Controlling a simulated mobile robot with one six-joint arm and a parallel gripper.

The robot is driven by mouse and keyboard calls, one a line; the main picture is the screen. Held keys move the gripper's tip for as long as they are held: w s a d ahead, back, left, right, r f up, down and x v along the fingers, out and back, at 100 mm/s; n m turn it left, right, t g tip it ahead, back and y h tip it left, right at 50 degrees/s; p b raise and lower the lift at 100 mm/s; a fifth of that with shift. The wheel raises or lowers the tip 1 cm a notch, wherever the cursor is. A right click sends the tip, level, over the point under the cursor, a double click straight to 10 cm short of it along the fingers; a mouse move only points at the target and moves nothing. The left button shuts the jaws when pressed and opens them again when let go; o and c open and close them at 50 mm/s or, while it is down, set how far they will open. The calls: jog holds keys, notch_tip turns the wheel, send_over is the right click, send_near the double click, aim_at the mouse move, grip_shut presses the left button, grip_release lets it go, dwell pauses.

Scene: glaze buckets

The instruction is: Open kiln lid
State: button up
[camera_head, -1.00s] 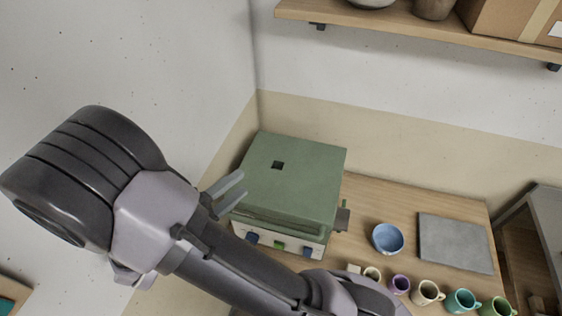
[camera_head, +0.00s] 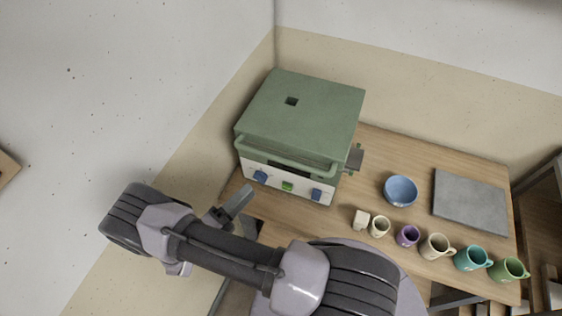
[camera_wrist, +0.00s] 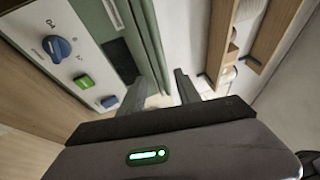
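The kiln (camera_head: 290,184) is a box with a white front panel and a green lid (camera_head: 318,108), standing at the left end of the workbench. The lid is closed, has a small dark square hole in its top, and carries a green bar handle (camera_head: 284,160) along its front edge. My gripper (camera_head: 240,203) is in front of the kiln's left side, lower in the picture than the handle and apart from it. In the wrist view, the two fingers of my gripper (camera_wrist: 160,92) stand apart with nothing between them. The kiln's front panel (camera_wrist: 62,50) fills the left there.
The wall is close to the kiln's left and back.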

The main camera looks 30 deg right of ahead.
aim_at(281, 158)
jog(key=p+x, duration=0.1)
jog(key=x, duration=1.4)
jog(key=shift+f, duration=0.1)
grip_shut()
dwell(0.6)
